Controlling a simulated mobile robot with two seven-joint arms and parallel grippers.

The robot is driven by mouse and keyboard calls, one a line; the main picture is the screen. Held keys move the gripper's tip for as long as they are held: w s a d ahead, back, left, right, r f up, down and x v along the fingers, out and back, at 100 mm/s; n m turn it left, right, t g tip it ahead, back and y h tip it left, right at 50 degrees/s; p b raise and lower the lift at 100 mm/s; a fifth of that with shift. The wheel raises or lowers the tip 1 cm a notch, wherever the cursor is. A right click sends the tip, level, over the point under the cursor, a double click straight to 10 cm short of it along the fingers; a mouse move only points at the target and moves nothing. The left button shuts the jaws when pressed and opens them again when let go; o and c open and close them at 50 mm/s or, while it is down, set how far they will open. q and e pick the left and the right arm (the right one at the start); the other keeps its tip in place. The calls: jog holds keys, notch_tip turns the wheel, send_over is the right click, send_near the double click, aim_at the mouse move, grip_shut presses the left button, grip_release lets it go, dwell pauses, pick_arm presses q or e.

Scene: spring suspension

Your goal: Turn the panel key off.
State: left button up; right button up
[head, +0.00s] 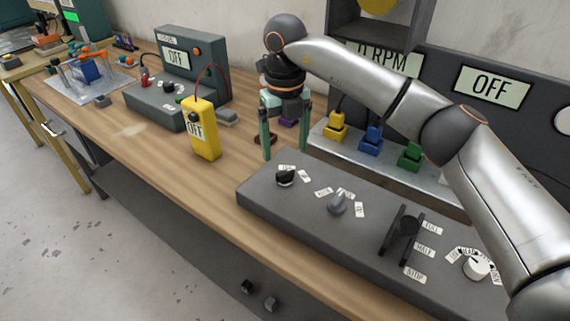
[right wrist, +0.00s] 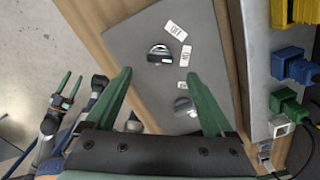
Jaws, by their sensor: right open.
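The grey control panel (head: 300,215) lies on the bench. At its left end sits a black turning piece with a pale edge, seemingly the panel key (head: 285,177), with two small labels beside it. In the right wrist view the key (right wrist: 159,55) has labels that seem to read OFF and ON; its exact setting is unclear. My right gripper (head: 285,150) is open and empty, its green fingers pointing down just behind and above the key. In the right wrist view its fingers (right wrist: 158,75) are spread wide. My left gripper (right wrist: 68,86) shows there too, open and away from the panel.
The panel also holds a grey knob (head: 337,204), a black slider (head: 408,226) and a white dial (head: 477,267). Behind stand yellow (head: 337,127), blue (head: 371,138) and green (head: 410,155) connectors. A yellow meter (head: 201,130) reading OFF stands left of my right gripper.

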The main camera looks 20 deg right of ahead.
aim_at(285, 171)
notch_tip(285, 171, down, 7)
jog(key=shift+r, duration=0.15)
jog(key=c, duration=1.4)
